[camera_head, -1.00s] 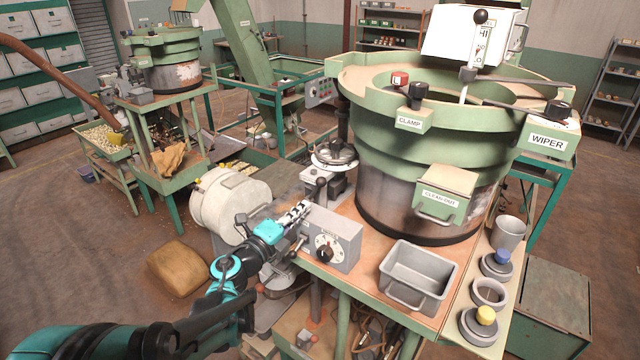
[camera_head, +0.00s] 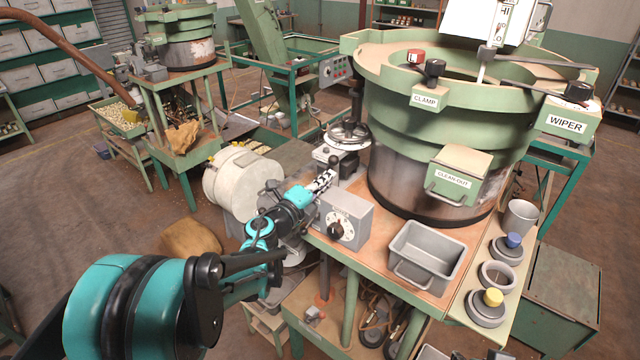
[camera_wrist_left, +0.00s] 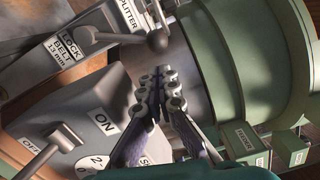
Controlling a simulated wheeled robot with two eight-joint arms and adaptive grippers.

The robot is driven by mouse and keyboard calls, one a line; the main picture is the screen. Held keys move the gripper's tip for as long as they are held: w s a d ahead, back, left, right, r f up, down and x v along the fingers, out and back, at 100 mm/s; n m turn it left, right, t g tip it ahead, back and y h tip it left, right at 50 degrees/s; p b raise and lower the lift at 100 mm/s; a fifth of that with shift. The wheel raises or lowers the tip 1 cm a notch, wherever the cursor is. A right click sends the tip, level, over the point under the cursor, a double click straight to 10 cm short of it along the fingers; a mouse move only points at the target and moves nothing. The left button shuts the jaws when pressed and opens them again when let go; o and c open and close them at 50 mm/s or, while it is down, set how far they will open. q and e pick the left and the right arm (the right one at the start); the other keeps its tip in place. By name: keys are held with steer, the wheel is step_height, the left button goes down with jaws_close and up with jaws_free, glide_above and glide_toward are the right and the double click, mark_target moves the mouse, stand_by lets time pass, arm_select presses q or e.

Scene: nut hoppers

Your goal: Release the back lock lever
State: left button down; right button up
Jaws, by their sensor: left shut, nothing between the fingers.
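In the head view a dark ball knob (camera_head: 334,160) stands by the grey block under the handwheel. My left gripper (camera_head: 328,177) is shut and empty, just in front of this block, above the back of the grey dial box. In the left wrist view its fingertips (camera_wrist_left: 160,82) are together, below the ball knob in the picture, with a gap to it. My right gripper is not in view.
The grey dial box (camera_head: 344,218) with its ON/OFF switch is close beside my left fingers. The green bowl feeder (camera_head: 440,125) stands to the right. A handwheel (camera_head: 348,135) is behind the block. A grey bin (camera_head: 426,258) sits on the table's front.

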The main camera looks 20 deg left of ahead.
mark_target(333, 159)
arm_select(q)
steer(key=shift+x, duration=2.1)
steer(key=shift+r, duration=0.1)
steer(key=shift+a+r+n, duration=0.2)
steer(key=shift+a+n, duration=0.05)
steer(key=shift+n, duration=0.15)
steer(key=shift+w, duration=0.1)
steer(key=shift+w+a+r+n, duration=0.25)
steer(key=shift+a+r+n, duration=0.35)
steer(key=shift+a+n, duration=0.4)
steer(key=w+a+n+b, duration=0.2)
steer(key=w+a+n, duration=0.1)
steer(key=a+n, duration=0.4)
steer(key=shift+a+r+n+g+b, duration=0.3)
steer(key=shift+a+r, duration=0.05)
steer(key=shift+r, duration=0.1)
